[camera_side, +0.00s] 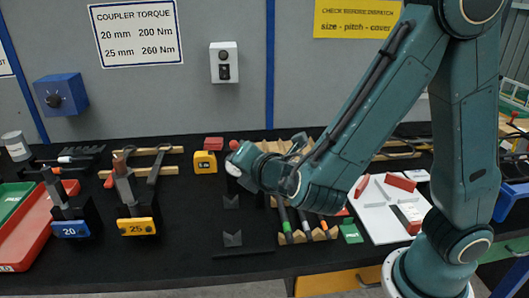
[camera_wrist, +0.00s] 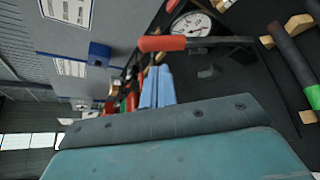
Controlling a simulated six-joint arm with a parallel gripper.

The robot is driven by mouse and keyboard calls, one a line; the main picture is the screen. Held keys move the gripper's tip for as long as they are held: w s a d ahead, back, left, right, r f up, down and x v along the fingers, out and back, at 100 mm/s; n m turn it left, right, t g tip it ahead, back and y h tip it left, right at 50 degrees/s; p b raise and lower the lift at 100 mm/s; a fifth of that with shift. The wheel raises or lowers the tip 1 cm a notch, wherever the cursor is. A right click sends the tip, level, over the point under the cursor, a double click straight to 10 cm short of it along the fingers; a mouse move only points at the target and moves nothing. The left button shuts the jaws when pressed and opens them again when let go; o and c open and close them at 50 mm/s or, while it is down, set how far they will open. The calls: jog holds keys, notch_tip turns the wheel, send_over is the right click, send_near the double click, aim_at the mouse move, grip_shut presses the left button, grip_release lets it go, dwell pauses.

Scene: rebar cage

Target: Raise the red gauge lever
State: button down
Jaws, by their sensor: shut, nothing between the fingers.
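The red gauge lever (camera_wrist: 163,43) shows in the wrist view as a red grip on a dark rod running to the right. A round white gauge dial (camera_wrist: 192,25) lies just behind the rod. My gripper (camera_wrist: 157,72) shows there as two pale blue fingers close together, with nothing between them. Their tips appear just below the red grip in the picture; I cannot tell whether they touch it. In the side view my wrist end (camera_side: 247,163) is low over the bench, and I cannot make out the fingers or the lever there.
Two bending tools, with a blue 20 plate (camera_side: 70,229) and a yellow 25 plate (camera_side: 137,227), stand to the left. A yellow tape measure (camera_side: 205,162) lies near my wrist. Dark bars on wooden racks (camera_side: 300,237) lie below my forearm, beside a white board (camera_side: 380,223).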

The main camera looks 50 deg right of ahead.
jog(key=shift+f+v, duration=0.2)
jog(key=shift+v, duration=2.5)
jog(key=shift+s+d, duration=0.15)
jog(key=shift+d, duration=0.1)
jog(key=s+d+m+g+y, duration=0.1)
jog(key=s+d+m+g, duration=0.5)
jog(key=d+m, duration=0.5)
jog(key=s+a+r+m+g+y, duration=0.1)
jog(key=s+r+m+y, duration=0.3)
jog(key=s+m, duration=0.6)
jog(key=shift+s+a+r+m, duration=0.3)
jog(key=shift+s+a+r, duration=0.25)
jog(key=shift+s, duration=0.3)
jog(key=shift+d, duration=0.1)
